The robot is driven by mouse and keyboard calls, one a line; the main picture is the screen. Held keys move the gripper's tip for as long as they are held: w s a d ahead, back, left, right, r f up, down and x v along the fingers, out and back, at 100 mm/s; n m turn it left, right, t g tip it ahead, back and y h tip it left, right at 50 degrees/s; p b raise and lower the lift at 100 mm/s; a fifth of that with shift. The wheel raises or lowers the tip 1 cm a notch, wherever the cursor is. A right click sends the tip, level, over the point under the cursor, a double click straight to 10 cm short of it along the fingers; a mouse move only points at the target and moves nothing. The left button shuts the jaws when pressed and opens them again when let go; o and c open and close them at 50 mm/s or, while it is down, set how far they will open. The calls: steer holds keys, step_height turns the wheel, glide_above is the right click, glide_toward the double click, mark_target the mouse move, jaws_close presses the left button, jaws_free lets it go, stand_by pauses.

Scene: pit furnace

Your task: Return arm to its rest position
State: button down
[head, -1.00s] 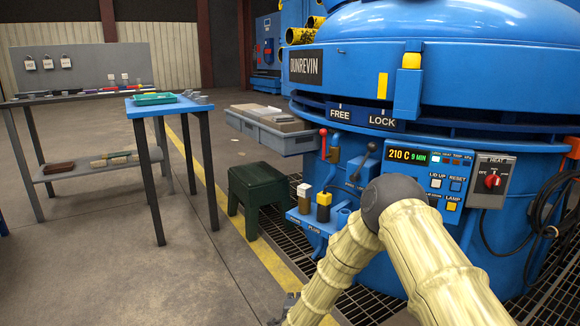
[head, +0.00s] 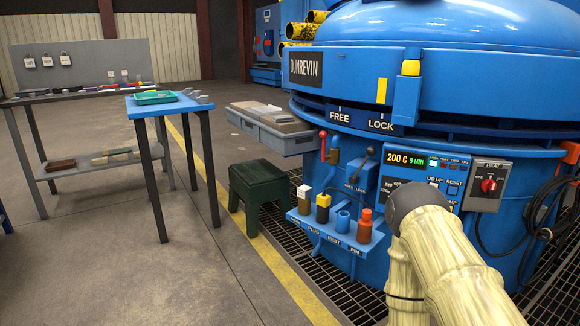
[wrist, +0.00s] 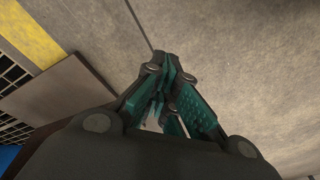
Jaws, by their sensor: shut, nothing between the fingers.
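My arm shows at the lower right of the head view, its pale ribbed links bent at a dark grey joint in front of the blue furnace (head: 350,255). My gripper is outside the head view. In the wrist view my gripper (wrist: 160,72) has its teal-padded fingers drawn together at the tips, with nothing held. Below and beyond it is bare concrete floor (wrist: 240,60). The arm hides part of the furnace's control panel (head: 426,163), which reads 200 C and 9 MIN.
A blue shelf (head: 318,226) on the furnace holds several coloured plugs. A green stool (head: 257,184) stands left of it. A grey tray (head: 268,131) juts from the furnace. A blue-topped table (head: 170,106) and workbench (head: 60,98) stand left. Open floor lies at front left.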

steer(key=s+d+r+n+g+p, duration=0.2)
steer(key=s+r, duration=0.2)
steer(key=s, duration=0.4)
step_height(320, 180, up, 36)
steer(key=p, duration=3.6)
steer(key=shift+w+r, duration=0.2)
steer(key=shift+w, duration=0.1)
steer(key=shift+d, duration=0.1)
